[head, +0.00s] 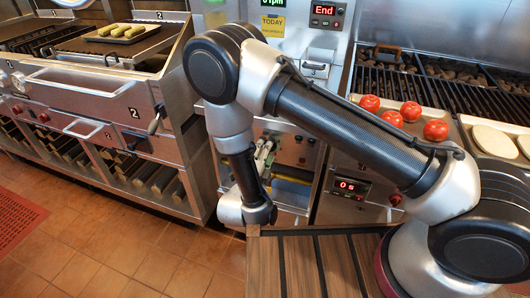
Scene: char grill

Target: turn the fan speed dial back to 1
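I cannot make out a dial marked as fan speed, or any number it points to. A steel control panel (298,150) with small dark knobs stands in the middle, partly hidden by my arm. My arm reaches from the lower right across the picture and bends down to its wrist in front of this panel. Pale, finger-like metal parts (264,153) show just beyond the wrist, against the panel. I cannot tell whether they are my gripper or fittings of the panel, nor whether anything is touched.
A red knob (395,199) sits beside a timer display (352,187) reading 0 s. Tomatoes (411,111) and pale round pieces (492,140) lie by the right grill. The left grill (88,92) has red knobs and holds a tray (126,40). Tiled floor (110,245) is open at lower left.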

